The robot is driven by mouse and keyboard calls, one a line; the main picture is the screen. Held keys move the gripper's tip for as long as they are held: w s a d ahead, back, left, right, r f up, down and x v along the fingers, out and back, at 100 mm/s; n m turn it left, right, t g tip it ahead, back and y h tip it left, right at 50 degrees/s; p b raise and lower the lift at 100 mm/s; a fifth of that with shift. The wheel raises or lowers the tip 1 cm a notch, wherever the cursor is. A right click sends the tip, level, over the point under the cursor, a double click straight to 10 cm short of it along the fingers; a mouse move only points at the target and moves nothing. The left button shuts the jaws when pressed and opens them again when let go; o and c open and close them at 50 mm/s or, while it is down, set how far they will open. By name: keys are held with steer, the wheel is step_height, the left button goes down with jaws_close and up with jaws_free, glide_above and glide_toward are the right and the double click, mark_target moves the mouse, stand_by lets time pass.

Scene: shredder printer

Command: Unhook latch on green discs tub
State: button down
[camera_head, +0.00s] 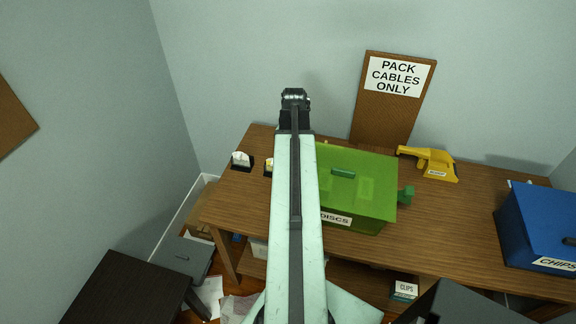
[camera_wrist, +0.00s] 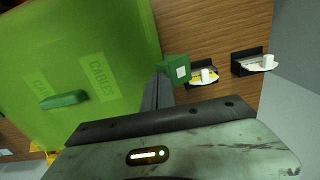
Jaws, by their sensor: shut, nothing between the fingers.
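The green discs tub (camera_head: 370,180) stands on the wooden table with its lid closed. Its front label reads DISCS. In the wrist view the green lid (camera_wrist: 100,40) fills the upper left, with a raised handle and CABLES lettering. A small green latch piece (camera_wrist: 175,69) with a pale square stands at the tub's edge. My gripper (camera_wrist: 161,79) is shut and empty, its dark fingertips right beside this piece; I cannot tell whether they touch. In the head view my arm hides the gripper and the tub's left edge. Another green latch-like piece (camera_head: 406,195) sticks out at the tub's right side.
Two dark holders with white items (camera_head: 241,160) sit left of the tub. A yellow tool (camera_head: 429,163) and a blue CHIPS tub (camera_head: 540,228) stand to the right. A cork board (camera_head: 388,120) reading PACK CABLES ONLY leans behind.

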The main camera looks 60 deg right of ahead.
steer(key=shift+w+a, duration=0.2)
steer(key=shift+w, duration=0.55)
steer(key=shift+w+a, duration=0.2)
steer(key=shift+w, duration=0.5)
steer(key=shift+s+d+r+p, duration=0.1)
steer(key=shift+s+r+p, duration=0.15)
steer(key=shift+r+p, duration=0.55)
steer(key=shift+s+d+r+p, duration=0.1)
steer(key=shift+s+r+p, duration=0.15)
steer(key=shift+r+p, duration=0.5)
step_height(320, 180, up, 7)
steer(key=p, duration=0.7)
steer(key=shift+w+a, duration=0.1)
